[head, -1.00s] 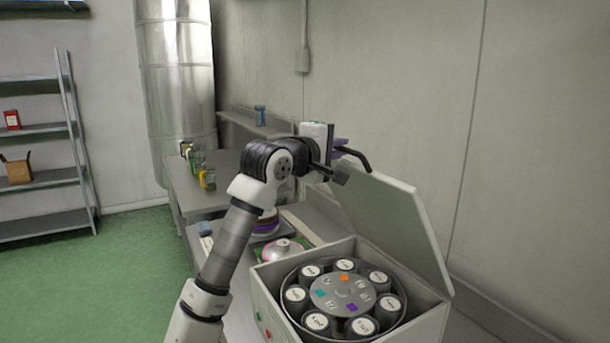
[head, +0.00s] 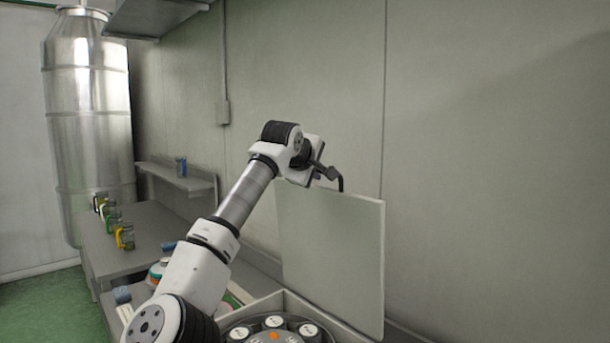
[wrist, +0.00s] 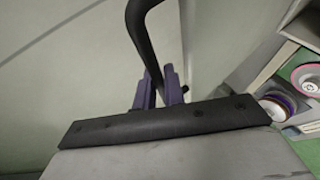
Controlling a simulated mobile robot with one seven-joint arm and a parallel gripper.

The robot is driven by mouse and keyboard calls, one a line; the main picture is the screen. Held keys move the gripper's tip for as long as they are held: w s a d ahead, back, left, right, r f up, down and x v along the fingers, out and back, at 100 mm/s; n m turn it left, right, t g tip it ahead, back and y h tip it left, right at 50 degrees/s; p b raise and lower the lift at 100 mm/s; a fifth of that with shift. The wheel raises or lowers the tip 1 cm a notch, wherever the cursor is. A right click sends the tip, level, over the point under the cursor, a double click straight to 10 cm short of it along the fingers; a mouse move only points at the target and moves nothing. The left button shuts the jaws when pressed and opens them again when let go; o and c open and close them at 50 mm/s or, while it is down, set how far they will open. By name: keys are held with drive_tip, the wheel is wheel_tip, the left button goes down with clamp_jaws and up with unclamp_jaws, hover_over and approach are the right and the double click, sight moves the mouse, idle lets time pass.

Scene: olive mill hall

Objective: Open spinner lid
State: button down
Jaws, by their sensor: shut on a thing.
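The spinner lid (head: 330,262) is a pale grey-green panel standing raised, close to upright, at the back of the spinner (head: 345,331). Its black handle (head: 341,182) shows at the lid's top edge, and as a curved bar in the wrist view (wrist: 143,35). My gripper (head: 318,177) is at that top edge. In the wrist view my gripper's purple fingers (wrist: 160,88) are shut on the handle. The spinner's rotor with several labelled tubes (head: 273,322) shows below, cut off by the bottom of the head view.
A grey bench (head: 125,245) with several jars (head: 124,237) runs along the wall at left. A wall shelf (head: 180,180) holds a blue item (head: 181,166). The wall (head: 480,200) stands close behind the lid. A steel tank (head: 90,130) stands at far left.

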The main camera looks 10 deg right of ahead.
drive_tip(key=shift+g+y, duration=0.3)
drive_tip(key=shift+y, duration=0.1)
drive_tip(key=shift+w+d, duration=0.65)
drive_tip(key=shift+d, duration=0.3)
drive_tip(key=shift+w+d, duration=0.6)
drive_tip(key=shift+d, duration=0.3)
drive_tip(key=c, duration=1.5)
unclamp_jaws()
drive_tip(key=b+v, duration=0.4)
drive_tip(key=v, duration=1)
drive_tip(key=shift+b, duration=0.4)
drive_tip(key=shift+w+r, duration=0.1)
drive_tip(key=shift+w, duration=0.05)
